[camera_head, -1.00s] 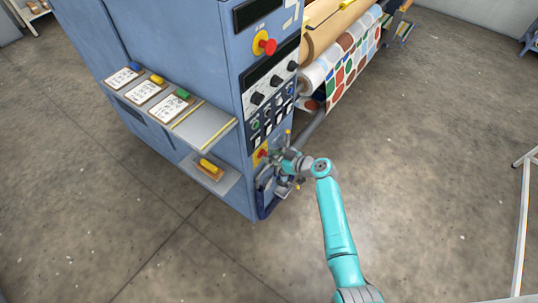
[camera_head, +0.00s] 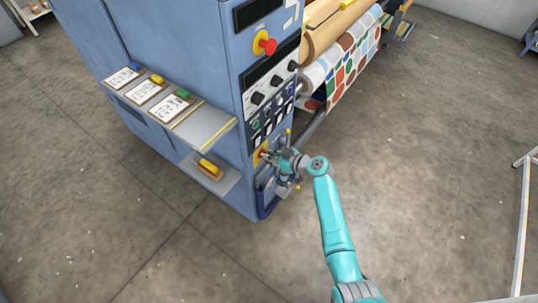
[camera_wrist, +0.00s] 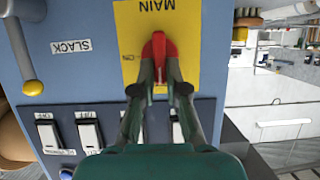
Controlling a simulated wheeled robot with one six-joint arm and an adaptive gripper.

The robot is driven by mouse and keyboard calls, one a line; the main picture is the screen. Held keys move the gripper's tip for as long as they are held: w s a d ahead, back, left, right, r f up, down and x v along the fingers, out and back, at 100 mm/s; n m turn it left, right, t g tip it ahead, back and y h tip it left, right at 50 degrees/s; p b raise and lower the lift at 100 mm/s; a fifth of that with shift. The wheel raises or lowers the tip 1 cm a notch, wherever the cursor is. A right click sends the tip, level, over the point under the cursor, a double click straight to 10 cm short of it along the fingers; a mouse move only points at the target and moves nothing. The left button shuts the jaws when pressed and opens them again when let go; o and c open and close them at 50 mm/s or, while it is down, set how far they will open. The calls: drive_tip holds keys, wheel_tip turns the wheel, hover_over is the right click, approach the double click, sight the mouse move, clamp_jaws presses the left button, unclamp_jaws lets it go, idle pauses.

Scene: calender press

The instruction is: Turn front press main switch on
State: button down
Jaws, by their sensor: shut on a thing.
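The front press main switch is a red handle (camera_wrist: 158,48) on a yellow plate (camera_wrist: 185,22) marked MAIN, shown upside down in the wrist view. My gripper (camera_wrist: 159,75) is shut on the red handle, one finger on each side of it. The handle lies roughly along the finger direction; its inner end is partly hidden by the fingers. In the head view my gripper (camera_head: 270,156) is at the yellow plate (camera_head: 259,148), low on the end face of the blue press cabinet (camera_head: 200,50). The handle is mostly hidden there.
A yellow-tipped lever (camera_wrist: 32,86) by the SLACK label and white rocker switches (camera_wrist: 89,132) are close to my gripper. Above are a control panel (camera_head: 270,95) and a red emergency button (camera_head: 268,46). A shelf with clipboards (camera_head: 205,127) juts out left.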

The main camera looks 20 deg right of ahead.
drive_tip(key=shift+w+d+f+m+g+y, duration=0.25)
drive_tip(key=shift+m+y, duration=0.95)
drive_tip(key=shift+m, duration=0.95)
drive_tip(key=shift+w+d+f+m+g+y, duration=0.3)
drive_tip(key=shift+m+y, duration=0.9)
drive_tip(key=shift+m, duration=1)
drive_tip(key=shift+w+d+f+m+g+y, duration=0.15)
drive_tip(key=shift+d+f+m+y, duration=0.2)
drive_tip(key=shift+m+y, duration=1.35)
drive_tip(key=shift+s+f+m+h, duration=0.1)
drive_tip(key=shift+m+h, duration=0.3)
drive_tip(key=shift+m, duration=0.35)
drive_tip(key=c, duration=1.2)
unclamp_jaws()
